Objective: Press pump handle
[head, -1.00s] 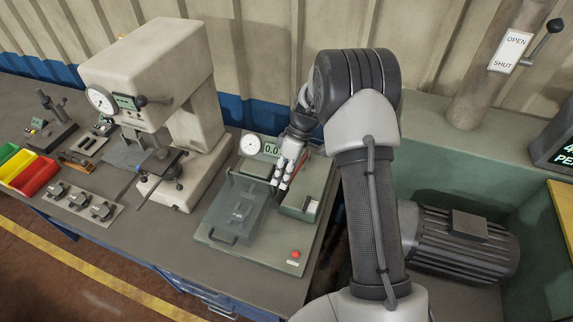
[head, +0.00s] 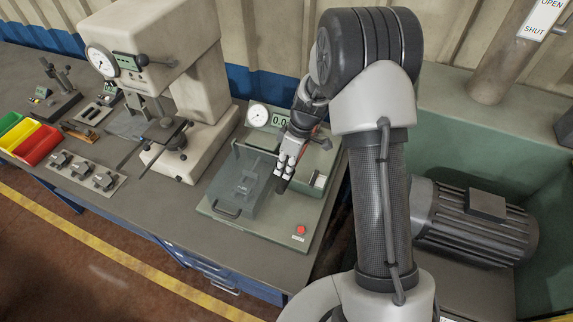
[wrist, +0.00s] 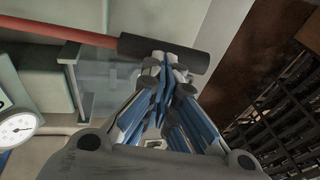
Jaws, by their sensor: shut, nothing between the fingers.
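The pump handle is a red rod with a black grip (wrist: 165,52), lying across the upper part of the wrist view. My gripper (wrist: 165,66) is shut and empty, its fingertips at the near side of the black grip; they overlap it in the picture, and I cannot tell whether they touch. In the head view my gripper (head: 282,176) points down over the green test rig, with the dark grip (head: 280,187) just under its fingertips. My arm and gripper hide most of the rod there.
The rig's base plate (head: 262,236) carries a clear guarded box (head: 236,187), a dial gauge (head: 258,115), a display (head: 281,121) and a red button (head: 301,230). A large beige press (head: 150,60) stands left. A motor (head: 475,220) lies right, beyond the bench edge.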

